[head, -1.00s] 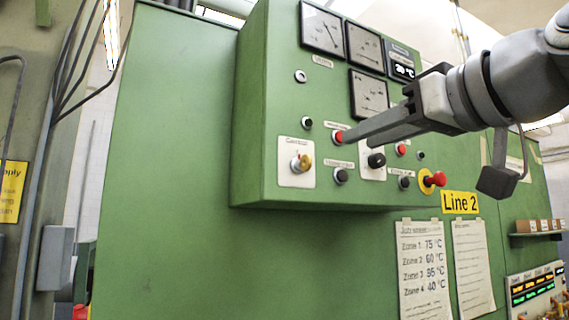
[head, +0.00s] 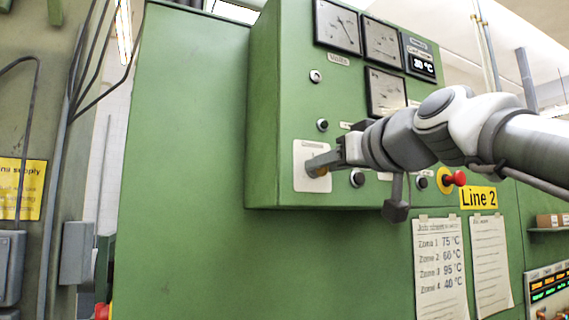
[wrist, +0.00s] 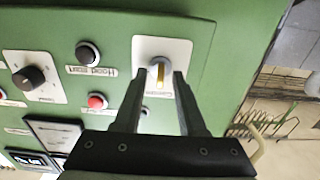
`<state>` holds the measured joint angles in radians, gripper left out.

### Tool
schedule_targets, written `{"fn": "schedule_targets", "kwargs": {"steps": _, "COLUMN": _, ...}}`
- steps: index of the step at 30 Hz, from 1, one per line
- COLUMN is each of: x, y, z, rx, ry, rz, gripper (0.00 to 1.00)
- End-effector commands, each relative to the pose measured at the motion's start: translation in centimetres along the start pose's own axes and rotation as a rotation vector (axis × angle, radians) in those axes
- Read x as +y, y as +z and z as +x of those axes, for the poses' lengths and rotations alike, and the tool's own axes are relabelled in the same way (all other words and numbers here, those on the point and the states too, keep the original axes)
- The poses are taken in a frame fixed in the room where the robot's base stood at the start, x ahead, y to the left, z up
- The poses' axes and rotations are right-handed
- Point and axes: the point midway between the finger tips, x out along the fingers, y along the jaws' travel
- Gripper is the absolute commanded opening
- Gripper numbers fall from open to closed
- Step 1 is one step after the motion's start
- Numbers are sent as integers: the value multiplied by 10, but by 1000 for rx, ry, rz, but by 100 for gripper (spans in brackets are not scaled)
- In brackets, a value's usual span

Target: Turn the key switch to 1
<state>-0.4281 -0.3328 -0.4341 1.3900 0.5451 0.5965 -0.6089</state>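The key switch is a brass-coloured key (wrist: 159,73) on a white plate (wrist: 178,45) at the panel's lower left corner. In the wrist view my gripper (wrist: 157,76) is open, with one finger on each side of the key and a gap to it on both sides. Its fingertips are close to the plate. In the head view my gripper (head: 318,167) is at the white plate (head: 302,180) and hides most of the key. The numbers around the switch are too small to read.
A red emergency knob (head: 460,178) sticks out to the right.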

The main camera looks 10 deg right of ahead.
Motion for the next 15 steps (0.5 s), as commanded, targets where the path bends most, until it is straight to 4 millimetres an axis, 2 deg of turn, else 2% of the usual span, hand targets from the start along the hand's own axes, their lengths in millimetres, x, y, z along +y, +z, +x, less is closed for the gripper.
{"fn": "schedule_targets", "kwargs": {"steps": 3, "x": 0, "y": 0, "z": 0, "rx": 0, "ry": 0, "rz": 0, "gripper": 40}}
{"fn": "schedule_targets", "kwargs": {"steps": 10, "x": 0, "y": 0, "z": 0, "rx": -1, "ry": 0, "rz": 0, "gripper": 0}}
{"fn": "schedule_targets", "kwargs": {"steps": 15, "x": 0, "y": 0, "z": 0, "rx": -1, "ry": 0, "rz": 0, "gripper": 0}}
